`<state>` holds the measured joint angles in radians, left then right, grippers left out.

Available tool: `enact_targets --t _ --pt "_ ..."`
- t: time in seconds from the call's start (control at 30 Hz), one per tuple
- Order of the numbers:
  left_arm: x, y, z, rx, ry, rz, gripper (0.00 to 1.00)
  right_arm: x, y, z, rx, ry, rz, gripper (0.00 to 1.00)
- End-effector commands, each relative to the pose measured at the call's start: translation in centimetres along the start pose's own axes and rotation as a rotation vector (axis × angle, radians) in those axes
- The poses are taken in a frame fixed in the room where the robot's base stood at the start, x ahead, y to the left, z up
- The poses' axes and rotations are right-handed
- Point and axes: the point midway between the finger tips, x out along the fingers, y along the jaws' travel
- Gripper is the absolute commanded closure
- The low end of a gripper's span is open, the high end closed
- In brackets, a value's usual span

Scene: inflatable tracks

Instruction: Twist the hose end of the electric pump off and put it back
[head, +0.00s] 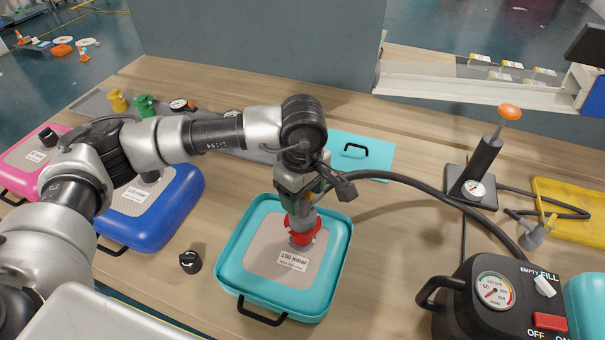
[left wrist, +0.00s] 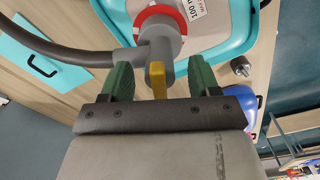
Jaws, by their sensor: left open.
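The grey hose end with a red ring (head: 302,234) sits upright on the middle of the teal inflatable pad (head: 338,262), labelled 100 mbar. In the left wrist view the hose end (left wrist: 158,38) has a yellow lever (left wrist: 157,77) pointing towards my gripper. My left gripper (head: 300,200) is above the pad. Its green fingers (left wrist: 160,72) are open, one on each side of the lever, with gaps to it. The dark hose (head: 415,187) arches right to the black electric pump (head: 505,310), with a gauge and red switch. My right gripper is out of view.
A black cap (head: 190,261) lies left of the teal pad. A blue pad (head: 165,215) and a pink pad (head: 25,165) lie further left. A hand pump (head: 484,165) stands at the right. A flat turquoise piece (head: 375,150) lies behind the hose.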

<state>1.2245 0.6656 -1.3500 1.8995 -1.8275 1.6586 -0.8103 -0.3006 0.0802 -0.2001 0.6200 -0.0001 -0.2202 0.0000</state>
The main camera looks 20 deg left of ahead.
Motion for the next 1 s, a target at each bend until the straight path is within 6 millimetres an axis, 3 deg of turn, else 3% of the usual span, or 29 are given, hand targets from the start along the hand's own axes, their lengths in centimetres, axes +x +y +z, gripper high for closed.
enact_targets --t 0.37,0.7,0.87,1.0 --pt "0.6 0.0 0.0 0.001 0.0 -0.001 0.4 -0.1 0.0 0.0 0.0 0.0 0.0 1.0" --pt "0.5 0.0 0.0 0.001 0.0 -0.001 0.92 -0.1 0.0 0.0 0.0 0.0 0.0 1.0" --pt "0.7 0.0 0.1 -0.033 -0.001 0.0 0.95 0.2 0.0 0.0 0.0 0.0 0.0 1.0" --pt "0.8 0.0 0.1 -0.169 -0.001 0.0 0.95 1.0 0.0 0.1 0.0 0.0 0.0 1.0"
